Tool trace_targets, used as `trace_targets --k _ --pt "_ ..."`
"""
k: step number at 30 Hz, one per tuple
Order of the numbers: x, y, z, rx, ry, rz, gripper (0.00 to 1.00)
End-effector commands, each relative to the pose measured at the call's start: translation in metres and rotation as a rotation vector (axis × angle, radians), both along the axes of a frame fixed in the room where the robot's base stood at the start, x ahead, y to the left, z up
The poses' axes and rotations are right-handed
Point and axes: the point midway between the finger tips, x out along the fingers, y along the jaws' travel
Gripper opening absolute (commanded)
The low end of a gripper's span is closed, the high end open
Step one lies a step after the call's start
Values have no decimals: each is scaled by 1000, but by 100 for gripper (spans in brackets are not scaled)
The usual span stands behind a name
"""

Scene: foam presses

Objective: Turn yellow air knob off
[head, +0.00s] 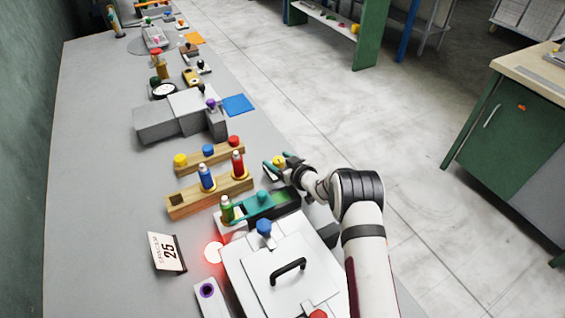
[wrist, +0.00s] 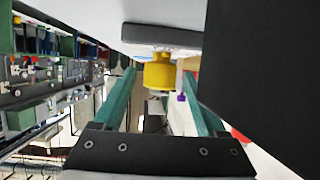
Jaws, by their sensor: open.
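A yellow knob (wrist: 160,71) sits on a dark grey strip in the wrist view, between the two teal fingers of my gripper (wrist: 159,79). The fingers are open, with visible space on both sides of the knob; I cannot tell whether either touches it. In the head view, my gripper (head: 276,162) is at the bench's right edge, with yellow (head: 279,161) showing between its fingers. The knob's setting cannot be read. Another yellow knob (head: 180,160) stands on a wooden block to the left, away from my gripper.
A white press box (head: 257,267) with a black handle (head: 288,271) stands in front. A dark panel (wrist: 265,80) fills the wrist view's right side.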

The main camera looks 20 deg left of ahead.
Motion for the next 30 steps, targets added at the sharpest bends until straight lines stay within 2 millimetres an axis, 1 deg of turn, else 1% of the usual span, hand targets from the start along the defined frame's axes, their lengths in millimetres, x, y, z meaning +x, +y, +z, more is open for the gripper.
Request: trace_targets --k 2,5,10,12,15,19,27,29,30 --pt "-5 -7 5 0 1 -1 74" --pt "-20 -25 14 0 1 -4 74" --pt "-49 -58 33 1 1 -5 74" --pt "-58 -68 38 0 0 -4 74" --pt "-66 -76 42 -1 -1 -2 74" --pt "-71 -81 45 0 0 -1 74" --pt "-71 -81 45 -2 -1 -1 74" --pt "-65 -83 45 -19 -5 -16 74" --pt "-56 -86 46 -49 -15 -38 74"
